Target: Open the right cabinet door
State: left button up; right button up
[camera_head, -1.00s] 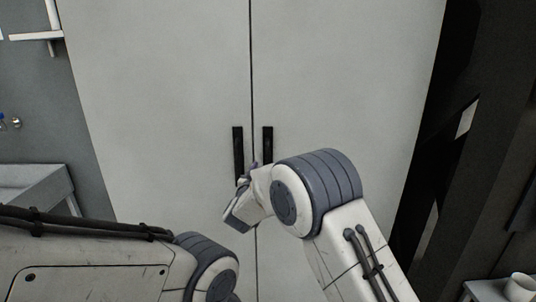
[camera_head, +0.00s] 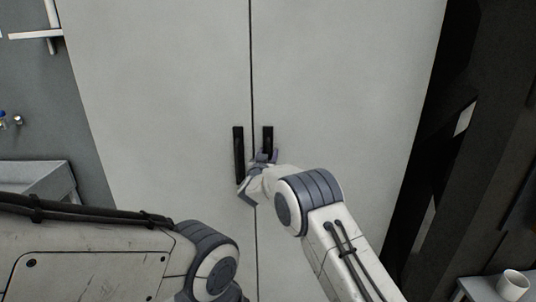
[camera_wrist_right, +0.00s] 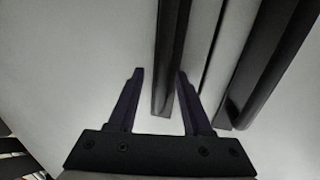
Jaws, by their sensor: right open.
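The tall pale cabinet's right door (camera_head: 345,90) is shut, flush with the left door (camera_head: 160,90) along a narrow seam. The right door's dark upright handle (camera_head: 267,137) is partly hidden behind my right gripper (camera_head: 262,156) in the head view. In the right wrist view my right gripper (camera_wrist_right: 160,85) is open.
The left door's handle (camera_head: 239,155) is close beside the right one, across the seam. A dark structure (camera_head: 475,170) stands right of the cabinet. A white cup (camera_head: 513,284) is at lower right. A grey unit (camera_head: 40,180) stands at left.

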jog(key=shift+c, duration=0.3)
grip_shut()
dwell(1.1)
